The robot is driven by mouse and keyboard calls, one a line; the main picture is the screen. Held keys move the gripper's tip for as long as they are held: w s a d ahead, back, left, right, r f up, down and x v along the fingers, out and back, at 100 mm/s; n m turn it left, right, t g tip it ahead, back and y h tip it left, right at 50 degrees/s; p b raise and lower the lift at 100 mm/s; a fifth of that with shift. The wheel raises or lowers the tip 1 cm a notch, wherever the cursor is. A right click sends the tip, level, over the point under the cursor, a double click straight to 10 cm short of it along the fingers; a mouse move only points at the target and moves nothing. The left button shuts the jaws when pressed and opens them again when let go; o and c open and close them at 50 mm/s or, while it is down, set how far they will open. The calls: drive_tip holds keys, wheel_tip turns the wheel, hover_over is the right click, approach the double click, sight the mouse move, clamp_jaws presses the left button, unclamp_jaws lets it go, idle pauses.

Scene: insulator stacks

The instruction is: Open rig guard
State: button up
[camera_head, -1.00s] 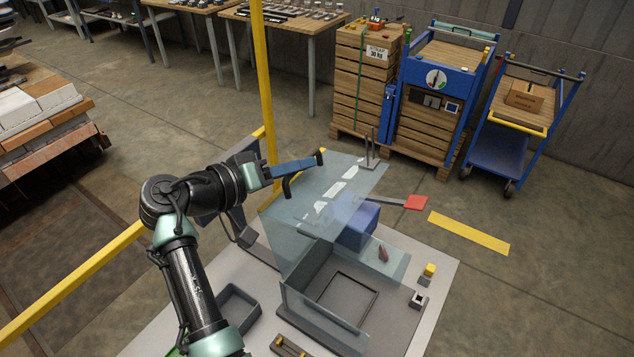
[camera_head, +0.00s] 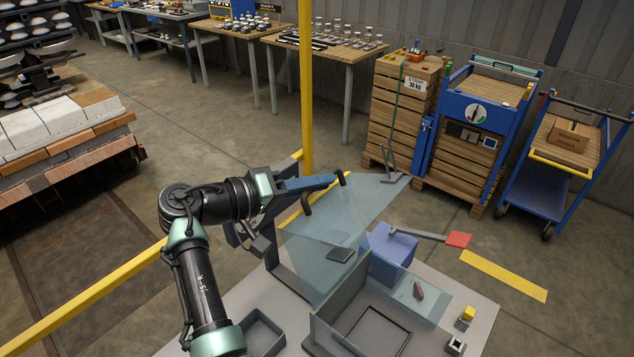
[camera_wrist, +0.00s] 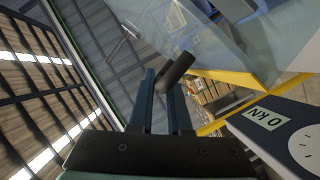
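The rig guard (camera_head: 345,222) is a clear panel in the head view, tilted up over the test rig. It also shows in the wrist view (camera_wrist: 235,45), at the top right. My gripper (camera_head: 318,184) is at the panel's upper left. In the wrist view, my two blue fingers (camera_wrist: 163,95) stand close together with a dark round bar (camera_wrist: 176,70) between their tips, apparently the guard's handle. Its dark ends also show beside the fingers in the head view. The fingers appear shut on it, though the contact is partly hidden.
Below the panel are a blue block (camera_head: 391,252), a lever with a red end (camera_head: 458,240) and a grey tray (camera_head: 262,335). A yellow post (camera_head: 306,90) stands just behind my gripper. A kN display (camera_wrist: 265,118) is at the wrist view's right.

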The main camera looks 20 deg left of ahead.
drive_tip(key=o, duration=0.4)
drive_tip(key=shift+f, duration=0.1)
drive_tip(key=b+v, duration=0.3)
drive_tip(key=v, duration=1)
drive_tip(key=shift+b, duration=0.3)
